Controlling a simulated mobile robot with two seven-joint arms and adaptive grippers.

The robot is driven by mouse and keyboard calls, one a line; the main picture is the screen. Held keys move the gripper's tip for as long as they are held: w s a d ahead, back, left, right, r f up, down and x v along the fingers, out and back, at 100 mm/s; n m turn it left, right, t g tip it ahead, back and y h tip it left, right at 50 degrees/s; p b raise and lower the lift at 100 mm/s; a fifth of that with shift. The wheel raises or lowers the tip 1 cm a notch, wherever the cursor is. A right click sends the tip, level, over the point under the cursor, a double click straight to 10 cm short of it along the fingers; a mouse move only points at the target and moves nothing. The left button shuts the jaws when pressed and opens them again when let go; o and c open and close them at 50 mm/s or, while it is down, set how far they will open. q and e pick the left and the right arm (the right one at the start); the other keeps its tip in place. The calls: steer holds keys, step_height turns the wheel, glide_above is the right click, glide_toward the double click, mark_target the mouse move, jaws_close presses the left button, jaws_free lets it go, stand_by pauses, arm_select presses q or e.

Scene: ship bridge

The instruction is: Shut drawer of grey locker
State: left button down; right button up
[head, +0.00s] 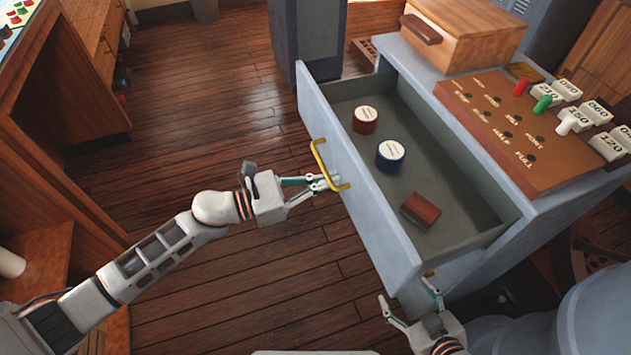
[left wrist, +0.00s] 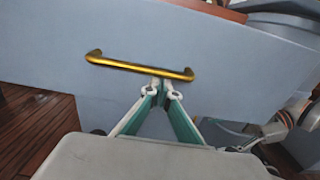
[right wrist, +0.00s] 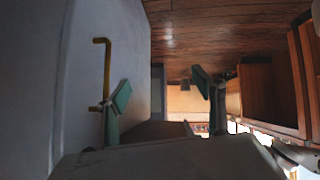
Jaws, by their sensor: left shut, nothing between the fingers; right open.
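The grey locker (head: 465,270) stands at the right of the head view with its drawer (head: 375,225) pulled out. The drawer has a brass handle (head: 322,168) on its front. My left gripper (head: 332,183) is shut and empty, its fingertips at the handle. In the left wrist view the fingertips (left wrist: 162,92) sit just below the handle bar (left wrist: 140,66), close to the drawer front; I cannot tell whether they touch. My right gripper (head: 410,305) is open and empty near the drawer's lower front corner. The right wrist view shows the handle (right wrist: 106,75) left of its spread fingers (right wrist: 165,95).
Inside the drawer lie a red round tin (head: 366,120), a blue round tin (head: 390,155) and a brown block (head: 421,210). A wooden box (head: 465,35) and a board with pegs and number tags (head: 515,125) stand on the locker top. Open wooden floor (head: 210,100) lies left.

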arm_select(q)
steer(key=shift+d, duration=0.1)
stand_by(0.3)
steer(key=b, duration=0.2)
glide_toward(413, 167)
steer(key=a+r, duration=0.1)
steer(key=s+a+r, duration=0.1)
steer(key=r, duration=0.1)
steer(key=a+r, duration=0.1)
steer(key=a, duration=0.1)
steer(key=shift+s+r, duration=0.35)
steer(key=shift+r, duration=0.05)
steer(key=b+x, duration=0.3)
steer(key=x, duration=0.9)
steer(key=shift+w+d+f, duration=0.1)
steer(key=shift+w+d, duration=0.05)
steer(key=shift+d, duration=0.1)
steer(key=shift+x, duration=0.8)
steer(key=shift+r, duration=0.3)
arm_select(e)
steer(key=shift+w+a+f+y, duration=0.3)
steer(key=shift+w+a, duration=0.35)
steer(key=shift+a, duration=0.05)
arm_select(q)
steer(key=shift+w, duration=0.1)
arm_select(e)
steer(key=shift+s, duration=0.15)
